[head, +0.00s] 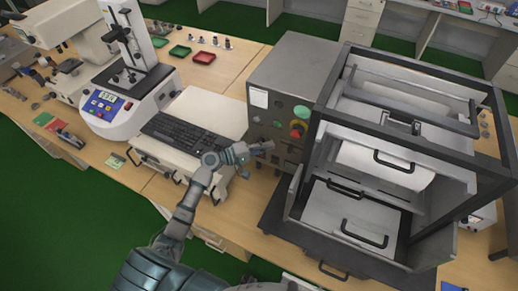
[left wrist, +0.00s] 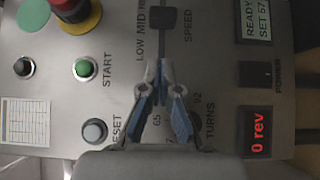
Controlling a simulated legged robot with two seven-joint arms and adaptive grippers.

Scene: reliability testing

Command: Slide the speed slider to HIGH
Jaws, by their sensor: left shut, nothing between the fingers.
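The speed slider shows in the left wrist view as a black knob (left wrist: 163,18) on a dark slot, between the LOW/MID labels and the word SPEED. The knob sits beside the MID label; the third label is cut off at the top edge. My left gripper (left wrist: 160,68) is shut and empty, its blue-sided fingers closed below the knob in the picture, over the lower end of the slot. In the head view my left gripper (head: 266,147) is in front of the grey control panel (head: 267,122); the slider cannot be made out there. My right gripper is not in view.
The panel also carries a green START button (left wrist: 86,68), a grey RESET button (left wrist: 95,131), a red and yellow stop knob (left wrist: 72,10), a black power switch (left wrist: 255,74) and a red "0 rev" display (left wrist: 258,146). A dark-framed drawer machine (head: 322,118) stands right of the panel.

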